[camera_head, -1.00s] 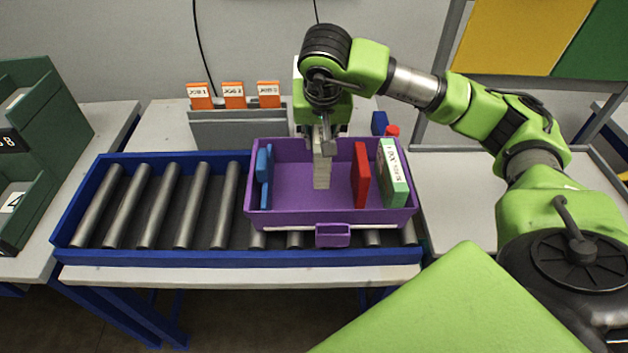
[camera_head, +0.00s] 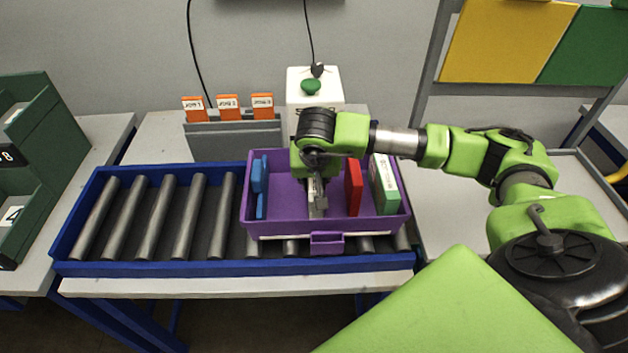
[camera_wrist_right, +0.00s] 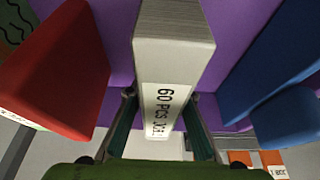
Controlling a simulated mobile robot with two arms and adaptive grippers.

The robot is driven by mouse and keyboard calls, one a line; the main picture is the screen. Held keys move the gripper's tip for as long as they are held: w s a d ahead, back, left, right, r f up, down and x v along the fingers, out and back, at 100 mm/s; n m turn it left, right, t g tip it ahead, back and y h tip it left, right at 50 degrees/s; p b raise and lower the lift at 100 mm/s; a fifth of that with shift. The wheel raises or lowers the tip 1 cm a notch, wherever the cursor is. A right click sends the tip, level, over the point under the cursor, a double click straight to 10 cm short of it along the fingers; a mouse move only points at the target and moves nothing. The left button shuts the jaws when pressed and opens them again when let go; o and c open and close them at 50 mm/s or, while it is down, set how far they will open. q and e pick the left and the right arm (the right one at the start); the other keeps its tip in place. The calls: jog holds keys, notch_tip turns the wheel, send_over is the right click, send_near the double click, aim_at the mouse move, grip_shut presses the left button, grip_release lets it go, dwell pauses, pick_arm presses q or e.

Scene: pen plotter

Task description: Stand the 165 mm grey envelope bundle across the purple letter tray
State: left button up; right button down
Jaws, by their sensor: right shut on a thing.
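The purple letter tray (camera_head: 275,226) sits on the roller conveyor. The grey envelope bundle (camera_head: 317,205) is inside it, between a blue item on the left and a red item on the right; it also shows in the right wrist view (camera_wrist_right: 172,62) with a "60 PCS" label. My right gripper (camera_head: 315,185) is shut on the bundle from above, low in the tray. In the right wrist view its fingers (camera_wrist_right: 160,125) lie on both sides of the bundle. Whether the bundle touches the tray floor is hard to tell. My left gripper is not in view.
A blue divider (camera_head: 260,187), a red block (camera_head: 353,188) and a green-and-white box (camera_head: 384,184) stand in the tray. A grey holder with orange cards (camera_head: 228,107) and a white box with a green button (camera_head: 311,87) stand behind. Bare rollers (camera_head: 153,215) lie left of the tray.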

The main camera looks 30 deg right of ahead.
aim_at(314, 180)
jog(key=shift+f, duration=0.15)
jog(key=c, duration=1.8)
grip_release()
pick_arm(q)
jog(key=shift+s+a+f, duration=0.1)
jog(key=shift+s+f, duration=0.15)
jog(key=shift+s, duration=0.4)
pick_arm(e)
jog(key=shift+o, duration=0.2)
jog(key=shift+r, duration=0.3)
jog(key=shift+s+a+r, duration=0.1)
jog(key=shift+r, duration=0.25)
jog(key=b+v, duration=0.2)
jog(key=v, duration=0.7)
jog(key=shift+s+a+r, duration=0.15)
jog(key=shift+s+r, duration=0.05)
jog(key=shift+r, duration=0.15)
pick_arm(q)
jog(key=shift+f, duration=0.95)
pick_arm(e)
jog(key=shift+s+a+r, duration=0.1)
jog(key=shift+s+r, duration=0.15)
jog(key=shift+r, duration=0.4)
